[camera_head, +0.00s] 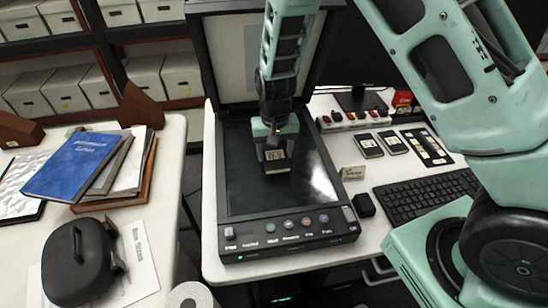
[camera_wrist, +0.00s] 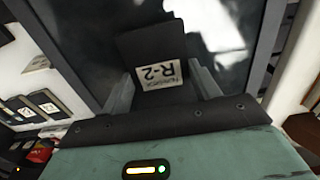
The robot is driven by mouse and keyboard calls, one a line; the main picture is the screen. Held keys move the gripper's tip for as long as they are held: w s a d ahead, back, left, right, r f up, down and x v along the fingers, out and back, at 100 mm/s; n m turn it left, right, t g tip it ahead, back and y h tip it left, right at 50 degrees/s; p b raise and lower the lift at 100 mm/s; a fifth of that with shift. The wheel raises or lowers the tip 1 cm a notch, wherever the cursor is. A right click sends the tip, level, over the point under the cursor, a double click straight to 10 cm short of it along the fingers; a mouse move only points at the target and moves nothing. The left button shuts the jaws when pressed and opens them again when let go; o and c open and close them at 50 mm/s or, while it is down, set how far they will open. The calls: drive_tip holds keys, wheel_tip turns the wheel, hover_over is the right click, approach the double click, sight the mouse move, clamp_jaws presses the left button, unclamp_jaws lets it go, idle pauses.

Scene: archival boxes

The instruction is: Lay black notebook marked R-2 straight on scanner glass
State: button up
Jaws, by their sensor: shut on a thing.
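The black notebook (camera_wrist: 152,42) has a white label reading R-2 (camera_wrist: 160,76), seen between my fingers in the wrist view. In the head view only a small part of the notebook (camera_head: 276,169) with its pale label shows below my gripper (camera_head: 276,153). My gripper is shut on the notebook. It is over the dark scanner glass (camera_head: 240,186), around its middle. The scanner lid (camera_head: 228,60) stands open behind.
Right of the scanner are a keyboard (camera_head: 426,197), black notebooks (camera_head: 394,142), a small card (camera_head: 353,173) and a power strip (camera_head: 350,119). On the left table are a blue book on a stack (camera_head: 75,165) and a black case (camera_head: 78,260). Shelved boxes (camera_head: 60,90) stand behind.

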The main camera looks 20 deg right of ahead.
sight(275, 155)
drive_tip(key=shift+f, duration=1.55)
drive_tip(key=shift+f, duration=0.2)
drive_tip(key=o, duration=1)
